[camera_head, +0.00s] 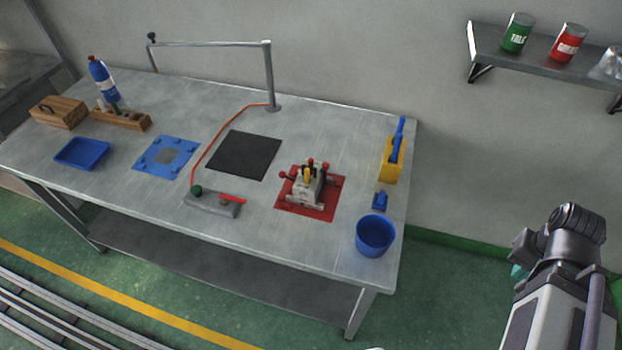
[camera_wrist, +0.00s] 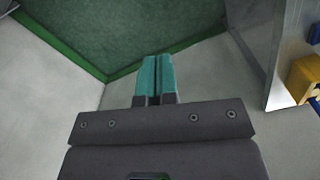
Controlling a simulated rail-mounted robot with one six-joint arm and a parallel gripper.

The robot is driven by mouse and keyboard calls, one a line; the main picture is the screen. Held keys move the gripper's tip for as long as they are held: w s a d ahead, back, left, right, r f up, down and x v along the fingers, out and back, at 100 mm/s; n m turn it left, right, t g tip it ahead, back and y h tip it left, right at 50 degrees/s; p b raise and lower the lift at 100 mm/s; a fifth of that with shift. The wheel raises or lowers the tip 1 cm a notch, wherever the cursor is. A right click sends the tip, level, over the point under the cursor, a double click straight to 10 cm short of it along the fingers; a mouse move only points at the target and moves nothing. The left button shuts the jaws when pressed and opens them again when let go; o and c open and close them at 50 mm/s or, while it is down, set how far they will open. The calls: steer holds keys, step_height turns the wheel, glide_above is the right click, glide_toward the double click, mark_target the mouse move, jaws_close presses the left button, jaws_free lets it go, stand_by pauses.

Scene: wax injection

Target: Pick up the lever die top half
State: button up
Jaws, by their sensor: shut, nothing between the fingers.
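A metal die with red knobs and a yellow part on top, which looks like the lever die (camera_head: 308,187), sits on a red mat (camera_head: 287,206) at the right part of the table. I cannot make out the seam between its halves, so the top half is not distinct. My gripper (camera_wrist: 156,62) shows in the wrist view with its teal fingers closed together and nothing between them. In the head view it is at the lower right, off the table's right side and well away from the die, mostly hidden by my arm.
The table (camera_head: 330,130) also bears a blue bucket (camera_head: 375,236), a yellow holder (camera_head: 391,160), a black mat (camera_head: 243,155), a blue mat (camera_head: 166,157), a grey tool with red hose (camera_head: 212,203) and a blue tray (camera_head: 81,153). A shelf (camera_head: 490,52) with cans hangs at upper right.

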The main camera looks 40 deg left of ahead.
steer(key=o, duration=1.4)
